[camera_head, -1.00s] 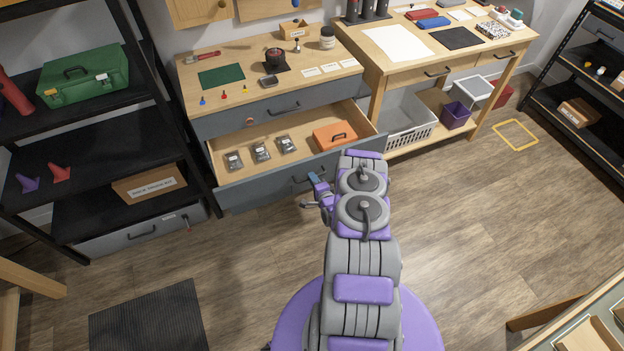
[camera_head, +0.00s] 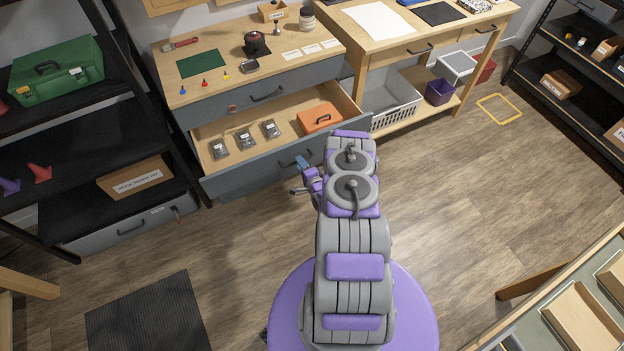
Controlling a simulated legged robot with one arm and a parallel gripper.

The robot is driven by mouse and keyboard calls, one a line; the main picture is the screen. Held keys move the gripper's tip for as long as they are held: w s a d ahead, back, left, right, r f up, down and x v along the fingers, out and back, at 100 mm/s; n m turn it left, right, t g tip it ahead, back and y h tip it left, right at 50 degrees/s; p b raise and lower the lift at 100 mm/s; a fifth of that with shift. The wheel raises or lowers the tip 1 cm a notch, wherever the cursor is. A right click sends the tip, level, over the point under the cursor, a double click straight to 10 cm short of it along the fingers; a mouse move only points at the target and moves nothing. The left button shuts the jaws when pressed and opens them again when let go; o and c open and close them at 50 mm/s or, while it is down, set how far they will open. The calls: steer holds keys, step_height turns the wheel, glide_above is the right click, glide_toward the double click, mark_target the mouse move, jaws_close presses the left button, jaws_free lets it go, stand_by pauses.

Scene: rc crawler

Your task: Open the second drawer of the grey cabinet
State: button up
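The grey cabinet (camera_head: 222,106) has a wooden top and stands at upper centre. Its second drawer (camera_head: 240,178) is pulled well out, with its wooden inside showing. It holds several small dark labelled items (camera_head: 245,138) and an orange case (camera_head: 320,118). The top drawer (camera_head: 290,85) above it is shut. My gripper (camera_head: 300,177) is just in front of the second drawer's front, near its handle, which is partly hidden. Its two fingers look spread apart, with nothing seen between them. I cannot tell whether a finger touches the handle.
A wooden workbench (camera_head: 450,28) with a white basket (camera_head: 392,110) below stands to the right. A black shelf (camera_head: 85,145) with a green toolbox (camera_head: 58,70) is at left. A grey-green table (camera_head: 570,285) is at lower right. The floor between is largely clear.

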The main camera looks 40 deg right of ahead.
steer(key=p+v, duration=0.4)
steer(key=v, duration=1.2)
steer(key=shift+f, duration=0.1)
